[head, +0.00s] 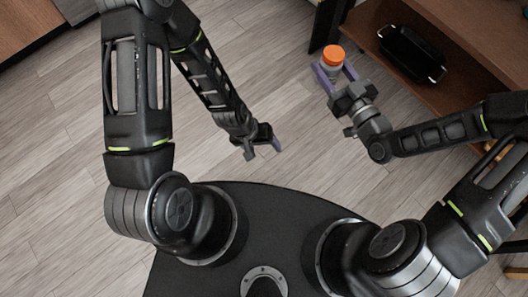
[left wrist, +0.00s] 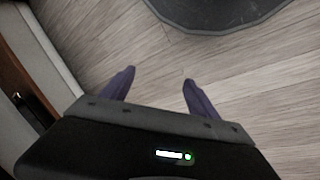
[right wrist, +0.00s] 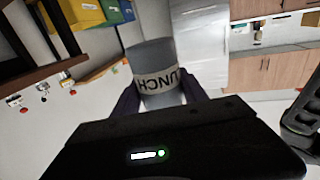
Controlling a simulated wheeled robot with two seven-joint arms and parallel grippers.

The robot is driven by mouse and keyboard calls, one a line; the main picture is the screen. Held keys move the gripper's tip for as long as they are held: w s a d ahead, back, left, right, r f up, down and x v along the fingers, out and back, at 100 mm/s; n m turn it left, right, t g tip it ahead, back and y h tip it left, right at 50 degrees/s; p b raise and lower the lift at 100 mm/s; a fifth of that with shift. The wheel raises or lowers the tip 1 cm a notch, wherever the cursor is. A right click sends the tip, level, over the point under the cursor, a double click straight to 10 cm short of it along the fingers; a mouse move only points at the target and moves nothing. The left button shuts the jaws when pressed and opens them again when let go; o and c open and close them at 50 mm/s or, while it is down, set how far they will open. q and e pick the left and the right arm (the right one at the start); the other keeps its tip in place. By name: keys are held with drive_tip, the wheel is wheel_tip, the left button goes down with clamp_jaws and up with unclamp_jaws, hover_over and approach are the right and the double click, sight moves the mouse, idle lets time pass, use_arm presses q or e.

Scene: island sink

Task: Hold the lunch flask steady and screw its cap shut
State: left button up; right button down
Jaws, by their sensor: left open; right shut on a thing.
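The lunch flask (right wrist: 157,72) is a grey cylinder with a pale band lettered "LUNCH", which appears upside down in the right wrist view. In the head view its orange cap (head: 333,54) is on top. I cannot tell how tightly the cap sits. My right gripper (head: 334,69) is shut on the flask body, with a purple finger on each side, and holds it above the floor. My left gripper (head: 272,146) is open and empty, left of and nearer than the flask. Its two spread purple fingers (left wrist: 158,80) have only floor between them.
A brown wooden shelf unit (head: 478,38) stands at the right, close to the flask, with a black tray (head: 411,53) on it. A wooden cabinet (head: 35,25) is at the upper left. Bare plank floor (head: 275,85) lies between the grippers.

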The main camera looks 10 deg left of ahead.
use_arm(q)
drive_tip(key=s+d, duration=0.2)
drive_tip(key=s, duration=0.4)
drive_tip(key=shift+s+f+h, duration=0.25)
drive_tip(key=shift+f+h, duration=0.05)
drive_tip(key=shift+h, duration=0.1)
